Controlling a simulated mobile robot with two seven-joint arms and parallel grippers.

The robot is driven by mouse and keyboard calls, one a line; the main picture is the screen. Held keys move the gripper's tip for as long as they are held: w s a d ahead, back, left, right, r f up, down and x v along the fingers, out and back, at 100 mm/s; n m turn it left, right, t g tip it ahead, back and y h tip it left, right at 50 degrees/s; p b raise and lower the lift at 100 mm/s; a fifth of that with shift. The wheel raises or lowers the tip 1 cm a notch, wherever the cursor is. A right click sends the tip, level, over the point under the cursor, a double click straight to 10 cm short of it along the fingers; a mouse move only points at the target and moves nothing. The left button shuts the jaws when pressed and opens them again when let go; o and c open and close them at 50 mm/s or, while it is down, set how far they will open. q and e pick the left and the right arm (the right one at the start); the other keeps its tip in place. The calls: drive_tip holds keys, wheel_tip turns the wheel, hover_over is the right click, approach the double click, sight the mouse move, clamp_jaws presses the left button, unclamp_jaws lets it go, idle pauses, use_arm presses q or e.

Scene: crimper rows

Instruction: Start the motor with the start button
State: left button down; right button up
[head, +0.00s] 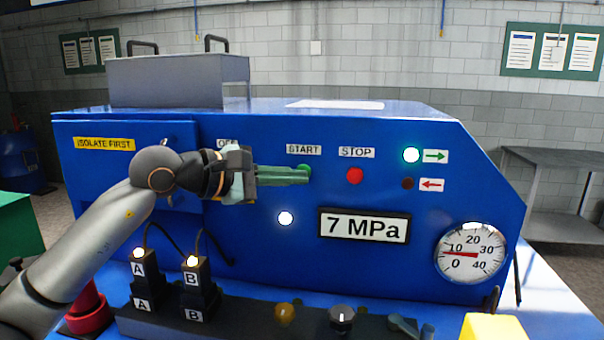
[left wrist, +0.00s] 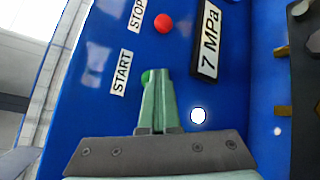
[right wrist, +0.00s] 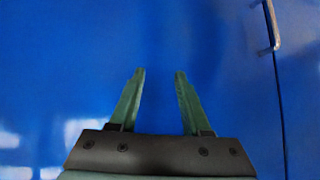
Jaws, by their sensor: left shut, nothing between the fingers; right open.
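The green start button (head: 305,170) is on the blue panel under the START label (head: 304,149). My left gripper (head: 307,175) is shut and empty, its green fingertips at the button and covering part of it. In the left wrist view the fingertips (left wrist: 156,74) overlap the start button (left wrist: 146,76), whose edge shows beside them; I cannot tell whether they touch it. The red stop button (head: 354,175) is to the right, under the STOP label. My right gripper (right wrist: 160,74) is open and empty before a blue surface; it is not in the head view.
A white lamp (head: 285,218) is lit below the buttons. The display (head: 364,226) reads 7 MPa, with a round gauge (head: 470,253) at right. The lamp by the green arrow (head: 411,155) is lit; the red-arrow lamp (head: 407,183) is dark. Plugs A (head: 144,285) and B (head: 198,290) stand below my left arm.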

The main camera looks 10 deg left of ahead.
use_arm(q)
drive_tip(key=shift+s+b, duration=0.65)
drive_tip(key=shift+s, duration=0.25)
drive_tip(key=shift+f, duration=0.1)
drive_tip(key=s+b, duration=0.2)
drive_tip(key=s, duration=0.3)
drive_tip(key=shift+b, duration=0.4)
